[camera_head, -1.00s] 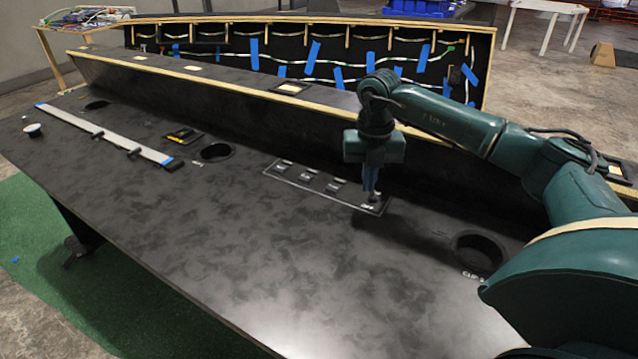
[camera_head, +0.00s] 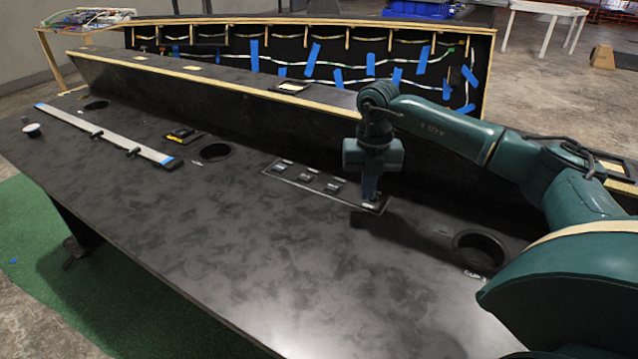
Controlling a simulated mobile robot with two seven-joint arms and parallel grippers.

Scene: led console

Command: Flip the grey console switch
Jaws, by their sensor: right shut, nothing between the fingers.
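The black console (camera_head: 250,270) fills the middle of the head view. A small framed panel (camera_head: 290,180) on it carries a row of small switches (camera_head: 308,174). I cannot tell by colour which one is the grey switch. My right gripper (camera_head: 370,194) points down at the right end of this panel, shut and empty. Its tips are at or just above the panel, and contact cannot be made out. They hide whatever lies at that end. My left gripper is not in view.
A slider strip (camera_head: 105,135) lies on the console's left, near a white knob (camera_head: 33,130) and a small yellow-marked module (camera_head: 183,136). Round holes (camera_head: 479,251) open in the surface. A raised back ledge (camera_head: 240,84) runs behind the panel. The front surface is clear.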

